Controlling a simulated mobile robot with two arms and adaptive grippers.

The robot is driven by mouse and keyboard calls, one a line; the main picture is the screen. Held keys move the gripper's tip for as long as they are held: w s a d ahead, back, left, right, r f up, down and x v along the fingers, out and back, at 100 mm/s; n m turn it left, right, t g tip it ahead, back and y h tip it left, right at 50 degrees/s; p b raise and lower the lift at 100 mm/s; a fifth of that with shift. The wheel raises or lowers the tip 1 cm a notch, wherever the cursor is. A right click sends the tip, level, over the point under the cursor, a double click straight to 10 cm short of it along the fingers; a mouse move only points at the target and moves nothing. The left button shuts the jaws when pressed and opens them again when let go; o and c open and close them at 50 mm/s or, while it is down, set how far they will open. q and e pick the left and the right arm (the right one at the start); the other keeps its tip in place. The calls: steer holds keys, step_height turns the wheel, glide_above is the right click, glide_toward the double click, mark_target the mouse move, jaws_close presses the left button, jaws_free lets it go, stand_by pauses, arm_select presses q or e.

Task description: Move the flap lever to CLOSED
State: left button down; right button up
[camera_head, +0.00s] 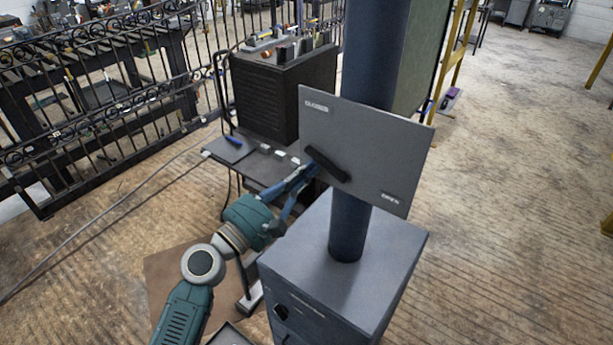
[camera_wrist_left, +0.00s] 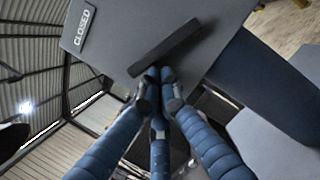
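The flap lever (camera_head: 328,165) is a dark bar on a grey panel (camera_head: 365,140), slanting from upper left to lower right in the head view. The CLOSED label (camera_head: 316,106) is at the panel's upper left and the OPEN label (camera_head: 390,198) at its lower right. My left gripper (camera_head: 312,168) has blue fingers and is at the lever's left part. In the left wrist view the fingertips (camera_wrist_left: 160,74) are close together at the lower edge of the lever (camera_wrist_left: 166,47); whether they grip it is unclear. The CLOSED label (camera_wrist_left: 83,27) also shows there. My right gripper is not in view.
The panel is on a blue post (camera_head: 350,228) rising from a grey box (camera_head: 345,262). A black cabinet (camera_head: 280,100) with small items on top stands behind, beside a small dark table (camera_head: 235,152). An iron railing (camera_head: 120,110) is at left.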

arm_select(q)
step_height(320, 180, up, 3)
steer(key=m, duration=0.2)
steer(key=m+g+p, duration=0.1)
steer(key=m, duration=0.1)
steer(key=shift+s+d+f+m+h, duration=0.1)
steer(key=shift+m+h, duration=0.2)
steer(key=r+m, duration=0.1)
steer(key=m+g+p, duration=0.1)
steer(key=m, duration=0.1)
steer(key=shift+s+d+r, duration=0.2)
steer(key=shift+d+r, duration=0.05)
steer(key=shift+r, duration=0.1)
steer(key=m+p, duration=0.1)
steer(key=d+r+m+g+p, duration=0.1)
steer(key=m+p, duration=0.1)
steer(key=shift+s+r+m, duration=0.3)
steer(key=shift+s, duration=0.1)
steer(key=shift+s+d+r+m+g+y+p, duration=0.15)
steer(key=shift+s+d+m+y+p, duration=0.15)
steer(key=shift+m+p, duration=0.35)
steer(key=shift+s+d+r+m+g+y+p, duration=0.2)
steer(key=shift+d+m+p, duration=0.2)
steer(key=shift+m, duration=0.35)
steer(key=shift+w, duration=0.1)
